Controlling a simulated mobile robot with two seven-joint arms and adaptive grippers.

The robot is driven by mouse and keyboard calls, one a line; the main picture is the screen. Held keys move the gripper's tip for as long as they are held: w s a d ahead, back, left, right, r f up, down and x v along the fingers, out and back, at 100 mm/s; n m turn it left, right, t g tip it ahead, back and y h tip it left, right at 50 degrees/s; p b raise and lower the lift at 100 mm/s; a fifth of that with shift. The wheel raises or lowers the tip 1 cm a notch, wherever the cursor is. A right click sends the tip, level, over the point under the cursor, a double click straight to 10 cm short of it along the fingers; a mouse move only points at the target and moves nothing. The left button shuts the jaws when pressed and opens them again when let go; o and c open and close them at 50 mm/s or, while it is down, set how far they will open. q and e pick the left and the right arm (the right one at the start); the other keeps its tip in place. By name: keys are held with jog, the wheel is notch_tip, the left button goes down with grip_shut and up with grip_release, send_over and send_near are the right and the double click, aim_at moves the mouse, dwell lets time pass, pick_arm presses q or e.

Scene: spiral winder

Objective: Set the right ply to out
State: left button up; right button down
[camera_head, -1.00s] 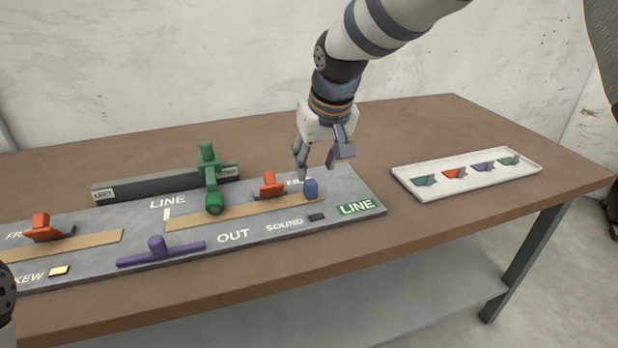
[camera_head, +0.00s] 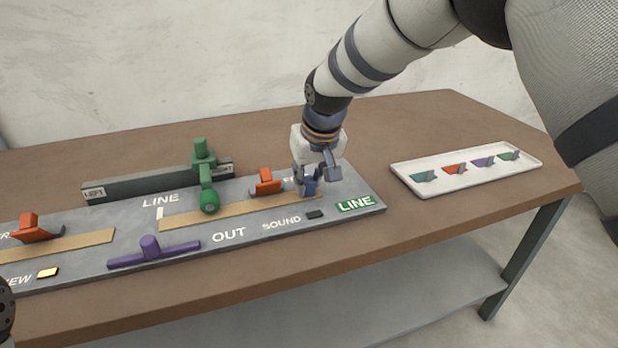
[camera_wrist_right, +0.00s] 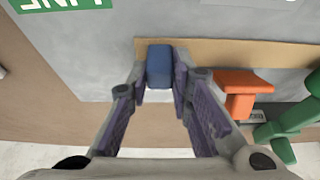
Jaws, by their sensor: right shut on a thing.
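The blue knob (camera_head: 310,185) stands at the right end of the right tan strip (camera_head: 240,212) on the grey panel. My right gripper (camera_head: 316,178) is down around it and shut on it. In the right wrist view the blue knob (camera_wrist_right: 160,66) sits between the two fingers. An orange piece (camera_head: 267,182) stands just left of it, behind the strip. The word OUT (camera_head: 228,235) is printed in front of the strip, and LINE behind its left end. My left gripper is not in view; only a dark part shows at the left edge.
A green lever (camera_head: 208,190) stands behind the strip's left part. A purple handle (camera_head: 152,250) lies in front. Another orange piece (camera_head: 38,228) is at the left. A white tray (camera_head: 400,165) with several coloured pieces is at the right. Bare table lies around the panel.

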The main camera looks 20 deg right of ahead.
jog(key=d, duration=0.7)
jog(key=shift+w+d+p, duration=0.15)
jog(key=shift+d+p, duration=0.15)
jog(key=shift+p, duration=0.1)
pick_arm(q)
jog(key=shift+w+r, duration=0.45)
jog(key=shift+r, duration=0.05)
pick_arm(e)
jog(key=shift+d, duration=0.35)
jog(key=c, duration=1.4)
grip_release()
jog(key=shift+d, duration=0.2)
jog(key=shift+c, duration=0.2)
jog(key=shift+a, duration=0.1)
jog(key=shift+r, duration=0.25)
jog(key=v, duration=1.1)
jog(key=shift+r, duration=0.2)
